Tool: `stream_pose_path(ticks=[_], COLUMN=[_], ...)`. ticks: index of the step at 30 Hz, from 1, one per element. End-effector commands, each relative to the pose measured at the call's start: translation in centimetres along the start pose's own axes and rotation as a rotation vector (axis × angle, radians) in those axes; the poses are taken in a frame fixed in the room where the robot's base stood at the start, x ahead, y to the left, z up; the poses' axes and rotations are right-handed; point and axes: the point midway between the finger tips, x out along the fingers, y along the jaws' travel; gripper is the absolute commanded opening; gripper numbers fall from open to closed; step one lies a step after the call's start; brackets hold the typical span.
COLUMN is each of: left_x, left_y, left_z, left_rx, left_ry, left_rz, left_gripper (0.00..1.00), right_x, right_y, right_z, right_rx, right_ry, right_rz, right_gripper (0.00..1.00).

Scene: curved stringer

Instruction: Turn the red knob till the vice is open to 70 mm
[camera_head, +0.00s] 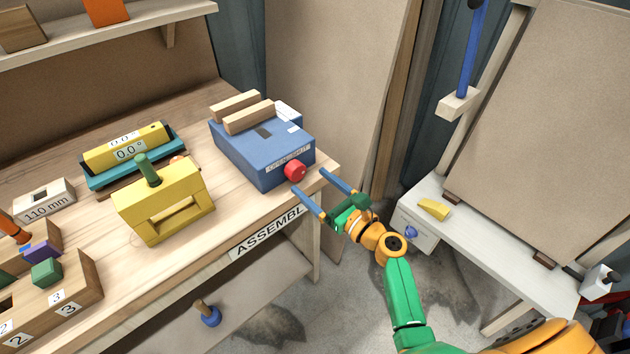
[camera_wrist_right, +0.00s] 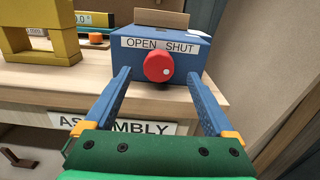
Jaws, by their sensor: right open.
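The vice is a blue box (camera_head: 250,150) with two wooden jaws (camera_head: 242,108) on top, at the right end of the bench in the head view. A label reading OPEN SHUT (camera_wrist_right: 160,46) is on its front. The red knob (camera_head: 295,171) sticks out below the label. In the wrist view the knob is between and beyond the fingertips (camera_wrist_right: 158,78). My left gripper is not in view.
A yellow block frame (camera_head: 165,205) with a green handle stands left of the vice. A yellow level reading 0.0° (camera_head: 125,148) lies behind it. A 110 mm block (camera_head: 45,202) is further left. The bench edge carries an ASSEMBLY sign (camera_head: 268,232).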

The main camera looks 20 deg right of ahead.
Motion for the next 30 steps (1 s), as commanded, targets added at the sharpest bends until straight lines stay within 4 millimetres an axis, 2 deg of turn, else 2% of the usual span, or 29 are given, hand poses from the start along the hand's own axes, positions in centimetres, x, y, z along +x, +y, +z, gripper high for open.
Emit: stream_pose_path(ticks=[3, 6, 14, 17, 24, 30], left_x=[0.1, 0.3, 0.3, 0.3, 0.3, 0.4], left_y=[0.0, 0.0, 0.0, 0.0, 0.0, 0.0], left_z=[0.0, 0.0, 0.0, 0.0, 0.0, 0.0], left_rx=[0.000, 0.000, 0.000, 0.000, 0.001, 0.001], left_ry=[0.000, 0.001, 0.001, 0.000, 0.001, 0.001], left_rz=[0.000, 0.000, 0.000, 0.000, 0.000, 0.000], left_gripper=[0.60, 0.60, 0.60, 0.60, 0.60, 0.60], right_x=[2.3, 3.5, 3.9, 3.9, 3.9, 3.9], right_y=[0.0, 0.0, 0.0, 0.0, 0.0, 0.0], right_z=[-0.1, -0.1, -0.2, -0.2, -0.2, -0.2], right_rx=[-0.001, -0.002, -0.004, -0.004, -0.005, -0.021], right_ry=[0.000, 0.002, 0.005, 0.006, 0.006, 0.006], right_rz=[0.000, 0.000, -0.001, -0.001, -0.001, -0.001], right_gripper=[0.89, 0.89, 0.89, 0.67, 0.03, 0.03])
